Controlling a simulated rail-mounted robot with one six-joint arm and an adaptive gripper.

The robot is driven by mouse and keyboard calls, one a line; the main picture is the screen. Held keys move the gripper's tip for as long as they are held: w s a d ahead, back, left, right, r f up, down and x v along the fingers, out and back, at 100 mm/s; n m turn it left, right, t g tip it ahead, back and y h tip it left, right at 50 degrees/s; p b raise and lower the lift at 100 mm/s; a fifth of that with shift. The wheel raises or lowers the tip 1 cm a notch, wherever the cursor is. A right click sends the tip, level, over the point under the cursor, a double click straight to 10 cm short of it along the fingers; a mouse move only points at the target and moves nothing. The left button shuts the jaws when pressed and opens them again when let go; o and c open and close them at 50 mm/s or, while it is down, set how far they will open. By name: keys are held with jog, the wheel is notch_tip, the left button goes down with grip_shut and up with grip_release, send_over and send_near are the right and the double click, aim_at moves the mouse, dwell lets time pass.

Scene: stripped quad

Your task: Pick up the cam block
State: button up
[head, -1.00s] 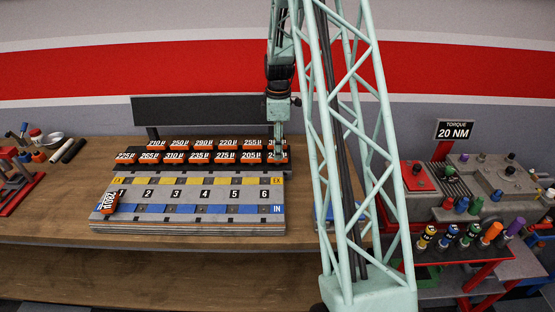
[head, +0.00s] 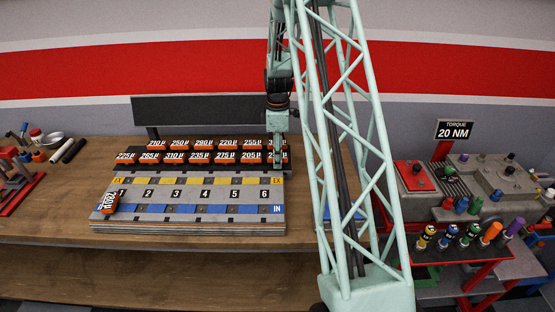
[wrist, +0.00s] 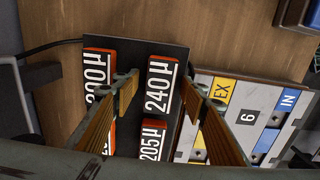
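The block between my fingers is an orange block labelled 240 µ (wrist: 160,86), at the end of a dark rack (wrist: 178,62) in the wrist view. My gripper (wrist: 157,92) is open, with one fingertip on each side of this block and gaps visible. The head view shows my gripper (head: 277,160) low over the rack's right end, hiding that block's label. A similar orange block labelled 280 µ (head: 110,202) lies on the grey numbered board (head: 220,227) at position 1. No block is marked "cam", so I cannot tell by name which one is meant.
Several more orange blocks stand in two rows on the rack, including one labelled 205 µ (wrist: 151,140) close beside the 240 µ block. The numbered board lies just in front of the rack. A red and grey torque station (head: 470,190) stands at right.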

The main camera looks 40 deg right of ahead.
jog(key=c, duration=1)
jog(key=shift+r, duration=0.15)
jog(key=shift+r, duration=1.5)
jog(key=shift+s+a+r, duration=0.1)
jog(key=shift+s+a, duration=0.05)
jog(key=shift+s, duration=0.05)
jog(key=s+a, duration=0.2)
jog(key=s, duration=0.2)
jog(key=s+a+r+b, duration=0.1)
jog(key=s+a, duration=0.2)
jog(key=s, duration=0.2)
jog(key=s+a, duration=0.3)
jog(key=s, duration=0.1)
jog(key=shift+s+r, duration=0.15)
jog(key=shift+r, duration=0.1)
